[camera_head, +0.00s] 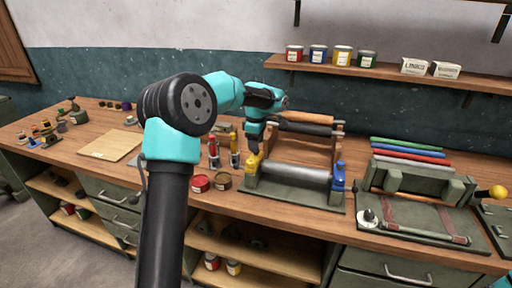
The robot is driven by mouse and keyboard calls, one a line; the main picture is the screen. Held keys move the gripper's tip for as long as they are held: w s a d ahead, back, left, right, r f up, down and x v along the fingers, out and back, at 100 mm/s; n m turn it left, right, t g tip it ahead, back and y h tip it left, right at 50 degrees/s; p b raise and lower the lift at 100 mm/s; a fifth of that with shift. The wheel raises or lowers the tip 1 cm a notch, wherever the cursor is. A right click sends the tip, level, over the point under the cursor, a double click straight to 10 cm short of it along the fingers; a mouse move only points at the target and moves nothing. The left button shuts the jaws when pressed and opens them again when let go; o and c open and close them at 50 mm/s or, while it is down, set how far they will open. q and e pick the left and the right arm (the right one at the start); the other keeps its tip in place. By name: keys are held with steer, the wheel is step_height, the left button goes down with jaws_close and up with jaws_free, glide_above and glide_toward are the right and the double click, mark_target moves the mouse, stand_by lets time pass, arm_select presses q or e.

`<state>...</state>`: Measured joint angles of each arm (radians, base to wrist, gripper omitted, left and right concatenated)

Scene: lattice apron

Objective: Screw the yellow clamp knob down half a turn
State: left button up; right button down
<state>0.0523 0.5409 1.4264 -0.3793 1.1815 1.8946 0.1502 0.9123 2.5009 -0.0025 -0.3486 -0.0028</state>
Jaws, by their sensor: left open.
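The yellow clamp knob (252,168) stands at the left end of a grey roller press (290,194) on the wooden bench. A blue clamp (339,177) stands at the press's right end. My left gripper (254,150) points down from above, directly over the yellow knob, with its fingertips at or just above the knob's top. I cannot tell whether they touch it. The gripper is open. Part of the knob's top is hidden by the fingers. My right gripper is not in view.
Red and yellow tool handles (215,147) stand just left of the knob. A red tin (200,183) and a brown tin (222,182) sit near the bench's front edge. A second press (410,225) with a yellow ball handle (497,192) is at the right. A wall shelf (390,73) holds tins and boxes.

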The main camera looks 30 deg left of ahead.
arm_select(q)
steer(key=shift+f, duration=1.05)
steer(key=c, duration=0.9)
